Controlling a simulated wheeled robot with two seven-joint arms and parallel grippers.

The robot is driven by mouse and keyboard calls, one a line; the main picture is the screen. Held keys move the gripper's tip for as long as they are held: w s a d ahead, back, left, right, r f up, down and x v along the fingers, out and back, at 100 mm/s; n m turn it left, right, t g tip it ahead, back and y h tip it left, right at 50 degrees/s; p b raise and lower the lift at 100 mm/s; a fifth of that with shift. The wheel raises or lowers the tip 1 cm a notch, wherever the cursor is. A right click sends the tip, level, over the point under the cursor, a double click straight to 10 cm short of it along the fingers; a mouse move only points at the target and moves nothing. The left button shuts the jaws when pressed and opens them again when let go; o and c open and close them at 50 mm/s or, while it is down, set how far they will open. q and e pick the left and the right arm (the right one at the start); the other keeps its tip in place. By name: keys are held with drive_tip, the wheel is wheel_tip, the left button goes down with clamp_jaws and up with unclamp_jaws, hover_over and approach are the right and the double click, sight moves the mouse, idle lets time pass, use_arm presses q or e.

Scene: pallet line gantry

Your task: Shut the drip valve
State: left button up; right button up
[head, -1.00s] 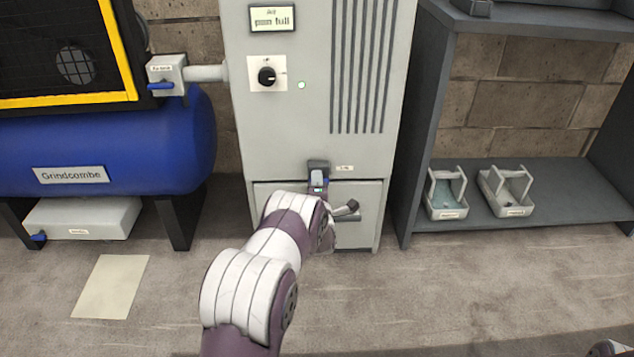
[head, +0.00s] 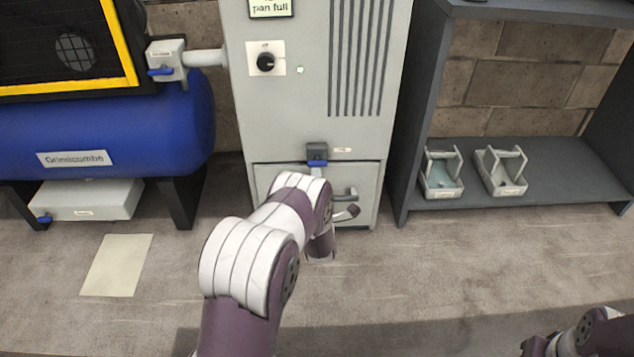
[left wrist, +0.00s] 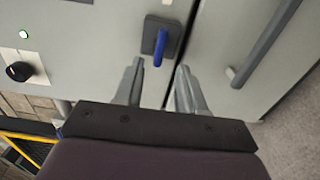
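The valve that my left gripper faces is a small dark block with a blue lever (head: 317,163) on the grey cabinet, just above its drawer; its label is too small to read. In the left wrist view the blue lever (left wrist: 160,47) is close, beyond and between the fingertips. My left gripper (left wrist: 158,78) is open and empty, its two grey fingers apart either side of the lever's line, with no contact visible. In the head view my forearm hides most of that gripper. My right arm shows at the bottom right; its fingers are out of frame.
Other blue-handled valves sit on the pipe (head: 160,71) and on the low box (head: 43,219) under the blue tank (head: 110,130). The drawer handle (left wrist: 265,45) is beside the valve. A shelf (head: 540,185) with two small trays stands at the right.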

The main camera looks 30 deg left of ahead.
use_arm(q)
drive_tip(key=p+v, duration=0.1)
drive_tip(key=v, duration=0.4)
drive_tip(key=shift+s, duration=0.2)
use_arm(e)
wheel_tip(320, 180, up, 3)
drive_tip(key=shift+f, duration=0.2)
